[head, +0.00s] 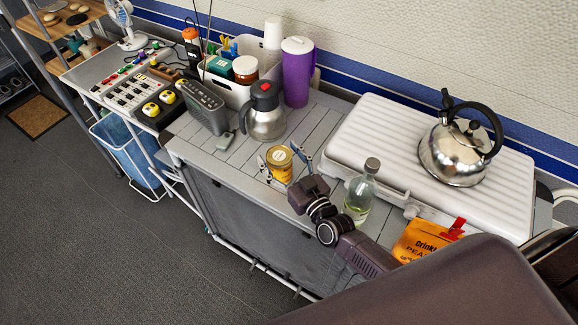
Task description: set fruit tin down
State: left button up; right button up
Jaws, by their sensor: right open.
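The fruit tin (280,166) is a small yellow can with a pale lid. It stands upright on the grey slatted table (220,160), near the front edge. My right gripper (287,163) is open, with one finger on each side of the tin. I cannot tell whether the fingers touch it. The gripper's arm comes in from the lower right. My left gripper is not in view.
A clear bottle (359,196) stands close to my right arm. An orange packet (426,241) lies farther right. A steel jug (265,113), a radio (203,104) and a purple tumbler (297,74) stand behind the tin. A kettle (455,150) sits on the white case (365,130).

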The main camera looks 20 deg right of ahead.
jog(key=s+d+b, duration=0.1)
jog(key=s+d, duration=0.1)
jog(key=s, duration=0.9)
jog(key=shift+s+d+b, duration=0.15)
jog(key=shift+s+b, duration=0.25)
